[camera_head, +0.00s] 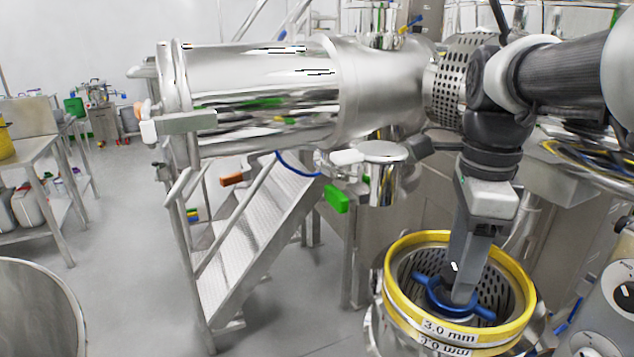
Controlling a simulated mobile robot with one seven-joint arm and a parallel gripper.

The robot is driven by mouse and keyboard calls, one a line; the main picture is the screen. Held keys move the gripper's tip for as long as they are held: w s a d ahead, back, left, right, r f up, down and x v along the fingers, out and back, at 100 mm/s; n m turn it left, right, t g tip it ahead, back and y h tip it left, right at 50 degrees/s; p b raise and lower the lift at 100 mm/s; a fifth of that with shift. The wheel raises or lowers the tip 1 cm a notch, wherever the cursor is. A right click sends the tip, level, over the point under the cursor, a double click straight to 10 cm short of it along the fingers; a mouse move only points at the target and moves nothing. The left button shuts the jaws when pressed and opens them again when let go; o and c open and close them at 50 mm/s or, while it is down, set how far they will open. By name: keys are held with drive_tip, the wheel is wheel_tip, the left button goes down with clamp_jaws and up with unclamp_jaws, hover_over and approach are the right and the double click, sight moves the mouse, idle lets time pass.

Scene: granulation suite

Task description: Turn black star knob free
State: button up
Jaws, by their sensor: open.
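My gripper (464,294) reaches straight down into a round sieve basket with a yellow rim (404,253), labelled 3.0 mm. Its fingers are open and overlap a blue winged part (432,290) at the middle of the basket. I cannot tell whether the fingers touch this part or are only in front of it. I cannot make out a black star knob; the wrist and fingers hide part of the basket's inside. The blue part has arms spreading to left and right.
A large steel cylinder (265,95) lies horizontally behind, with a perforated drum (452,82) at its right end. Metal steps (245,235) stand left of the basket. A machine with dials (617,285) is close on the right. Open floor (130,215) lies left.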

drive_tip(key=shift+c, duration=0.5)
drive_tip(key=c, duration=1)
drive_tip(key=shift+o, duration=0.2)
